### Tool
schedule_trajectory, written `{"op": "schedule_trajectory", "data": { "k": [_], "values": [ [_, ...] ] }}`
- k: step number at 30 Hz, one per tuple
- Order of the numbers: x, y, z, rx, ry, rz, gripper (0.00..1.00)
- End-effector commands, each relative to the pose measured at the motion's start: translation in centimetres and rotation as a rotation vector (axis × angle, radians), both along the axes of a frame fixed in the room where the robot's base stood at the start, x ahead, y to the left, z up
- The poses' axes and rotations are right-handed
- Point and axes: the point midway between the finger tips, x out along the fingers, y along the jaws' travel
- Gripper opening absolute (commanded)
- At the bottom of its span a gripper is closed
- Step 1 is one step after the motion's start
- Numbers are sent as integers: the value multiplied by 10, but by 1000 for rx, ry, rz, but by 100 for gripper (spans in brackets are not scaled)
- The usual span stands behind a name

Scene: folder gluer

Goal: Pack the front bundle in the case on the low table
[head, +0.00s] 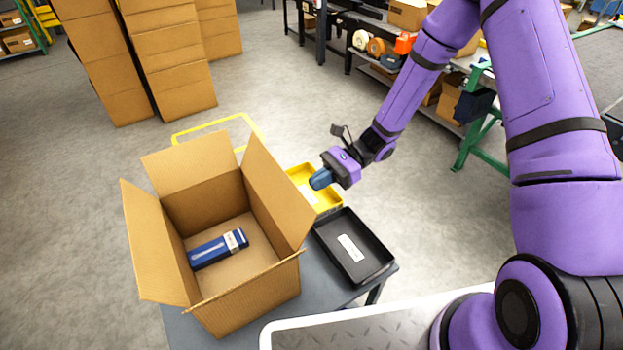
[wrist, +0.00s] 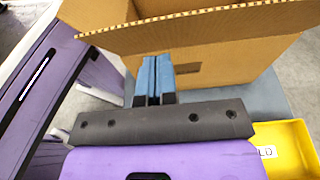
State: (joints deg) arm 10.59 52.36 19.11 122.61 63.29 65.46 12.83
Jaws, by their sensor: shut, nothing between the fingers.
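The case is an open cardboard box (head: 222,317) on the low table (head: 318,283), its flaps standing up. A blue bundle (head: 217,249) with a white band lies on the floor of the case. My gripper (head: 316,181) is shut and empty, outside the case to its right, above the yellow tray (head: 324,207). In the wrist view my gripper's blue fingers (wrist: 153,76) are together, in front of the case's wall and flap (wrist: 213,66). The inside of the case is hidden in that view.
A black tray (head: 376,265) with a white label sits on the table beside the case. The yellow tray (wrist: 284,153) also shows in the wrist view. Tall cardboard stacks (head: 170,60) stand at the back left. A shelf bench (head: 400,75) stands behind my arm. Open floor lies between.

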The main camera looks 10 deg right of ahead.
Motion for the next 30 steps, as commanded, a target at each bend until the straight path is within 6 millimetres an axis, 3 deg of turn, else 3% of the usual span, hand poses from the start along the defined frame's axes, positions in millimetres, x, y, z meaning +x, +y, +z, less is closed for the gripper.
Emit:
{"op": "schedule_trajectory", "data": {
  "k": [9, 15, 25, 30],
  "values": [
    [25, -59, 19, -1, -2, -3, 0],
    [35, -81, 27, -1, -2, -3, 0],
    [37, -90, 33, -8, -11, 7, 0],
    [31, -94, 59, -64, -101, 60, 0]
  ]
}}
